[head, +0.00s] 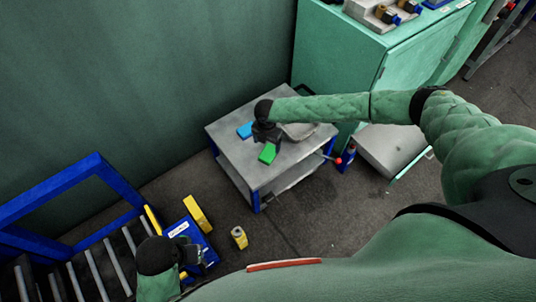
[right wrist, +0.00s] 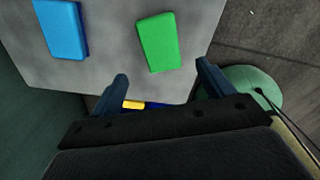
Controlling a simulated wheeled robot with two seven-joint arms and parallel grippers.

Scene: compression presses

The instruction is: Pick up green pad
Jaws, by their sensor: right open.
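The green pad (head: 267,153) lies on top of a small grey table (head: 299,160), near its front edge. In the right wrist view the green pad (right wrist: 159,42) is flat and free, just beyond the fingertips. My right gripper (head: 267,138) is over the table beside the pad; its open, empty fingers (right wrist: 162,72) show in the right wrist view, spread wider than the pad. My left gripper (head: 190,258) is low at the left, near a blue box; its finger gap is unclear.
A blue pad (head: 245,130) lies left of the green one. A grey bowl-like item (head: 299,131) is partly hidden behind my arm. A green cabinet (head: 340,55) stands behind the table. A blue box (head: 190,236) and yellow parts (head: 239,237) are at lower left.

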